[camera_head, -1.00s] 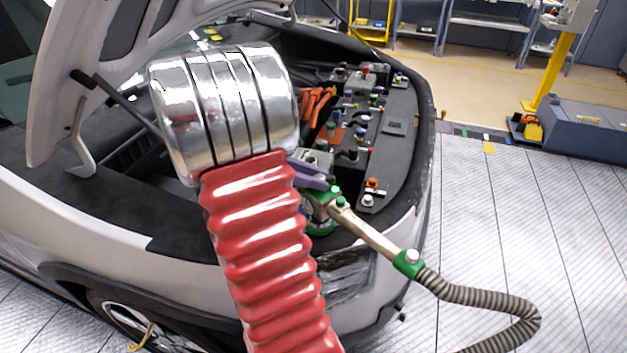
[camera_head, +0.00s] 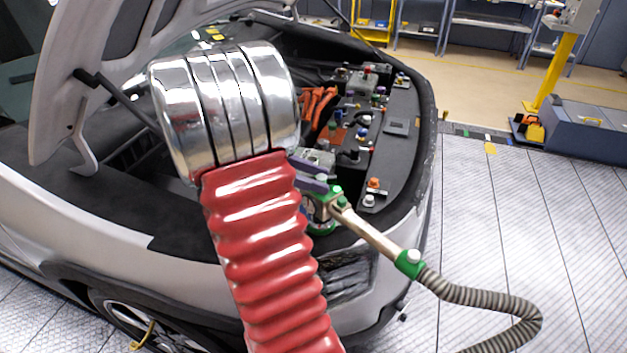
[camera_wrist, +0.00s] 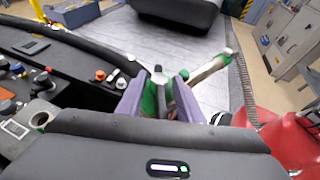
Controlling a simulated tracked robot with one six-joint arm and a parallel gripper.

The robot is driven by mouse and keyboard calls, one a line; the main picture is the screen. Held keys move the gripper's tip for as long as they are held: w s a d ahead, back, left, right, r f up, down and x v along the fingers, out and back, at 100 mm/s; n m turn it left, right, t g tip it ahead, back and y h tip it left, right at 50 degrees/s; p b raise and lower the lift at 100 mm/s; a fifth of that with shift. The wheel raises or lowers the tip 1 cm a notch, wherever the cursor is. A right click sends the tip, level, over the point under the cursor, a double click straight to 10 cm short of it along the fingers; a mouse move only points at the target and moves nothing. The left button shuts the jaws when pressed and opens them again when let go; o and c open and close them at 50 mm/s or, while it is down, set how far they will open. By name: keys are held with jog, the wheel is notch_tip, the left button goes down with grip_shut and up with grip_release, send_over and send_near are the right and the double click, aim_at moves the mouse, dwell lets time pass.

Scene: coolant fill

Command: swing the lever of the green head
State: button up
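The green head (camera_head: 322,224) sits at the front edge of the engine bay, partly hidden behind my arm and fingers. A pale metal tube (camera_head: 372,233) runs from it to a green collar (camera_head: 409,263) and a ribbed grey hose (camera_head: 480,297). My gripper (camera_head: 326,184) has purple fingers at the head's upper part. In the wrist view my gripper (camera_wrist: 158,92) has its fingers apart, one on each side of the green head (camera_wrist: 149,100). I cannot make out the lever clearly or tell whether the fingers touch it.
The car's raised hood (camera_head: 90,70) stands at left. A dark panel (camera_head: 398,150) with several coloured caps and fittings lies behind the head. Orange cables (camera_head: 318,102) lie in the bay. The floor (camera_head: 540,220) at right is clear around the hose.

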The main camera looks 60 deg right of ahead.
jog(key=shift+o, duration=0.5)
jog(key=v, duration=1.3)
jog(key=shift+w+a, duration=0.2)
jog(key=shift+w, duration=0.15)
jog(key=shift+s, duration=0.15)
